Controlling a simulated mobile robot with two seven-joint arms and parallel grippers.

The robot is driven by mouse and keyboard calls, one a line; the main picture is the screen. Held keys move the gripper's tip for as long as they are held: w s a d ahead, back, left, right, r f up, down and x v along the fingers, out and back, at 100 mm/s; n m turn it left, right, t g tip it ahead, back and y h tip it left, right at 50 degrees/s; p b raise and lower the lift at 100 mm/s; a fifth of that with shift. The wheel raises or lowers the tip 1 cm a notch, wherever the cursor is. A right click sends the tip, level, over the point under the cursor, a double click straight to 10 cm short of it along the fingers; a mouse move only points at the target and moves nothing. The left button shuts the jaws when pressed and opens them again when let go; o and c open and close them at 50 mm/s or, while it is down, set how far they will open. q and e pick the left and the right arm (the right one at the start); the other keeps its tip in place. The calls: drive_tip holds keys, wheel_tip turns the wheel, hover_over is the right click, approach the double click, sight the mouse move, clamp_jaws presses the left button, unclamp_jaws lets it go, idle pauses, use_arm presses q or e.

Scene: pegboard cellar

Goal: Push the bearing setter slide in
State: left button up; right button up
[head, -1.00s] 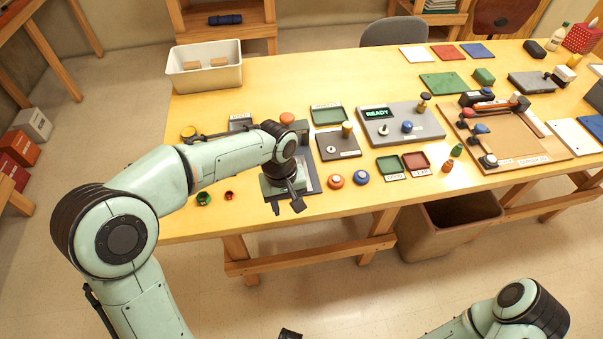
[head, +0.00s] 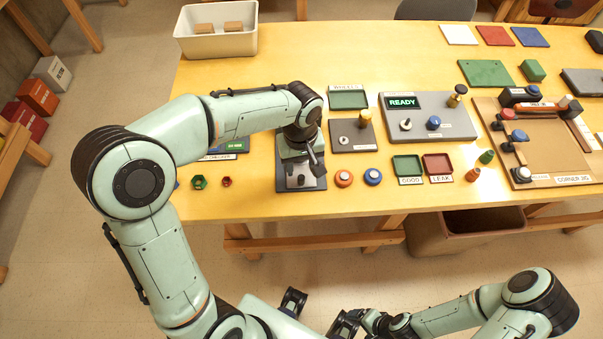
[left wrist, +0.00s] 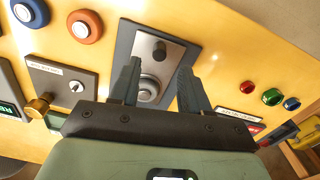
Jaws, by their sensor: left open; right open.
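The bearing setter appears to be the grey device (head: 292,183) on a dark base plate at the table's front edge. In the left wrist view it is a grey plate (left wrist: 172,62) with a dark knob (left wrist: 159,48) and a round grey boss (left wrist: 149,88). I cannot tell how far its slide is in. My left gripper (head: 313,160) is open above the setter and hides its back part. In the left wrist view its fingers (left wrist: 160,74) are apart either side of the boss, with nothing held. My right gripper (head: 319,312) is open and empty, low in front of the table.
An orange button (head: 344,178) and a blue button (head: 373,176) sit right of the setter. A grey plate with a brass knob (head: 352,137) is behind them. Small green (head: 199,182) and red (head: 227,181) parts lie left. A brown bin (head: 470,222) stands below the table.

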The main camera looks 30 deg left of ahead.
sight(301, 176)
use_arm(q)
wheel_tip(301, 176, down, 5)
drive_tip(key=shift+f, duration=0.1)
idle(0.3)
drive_tip(key=shift+w, duration=0.1)
clamp_jaws()
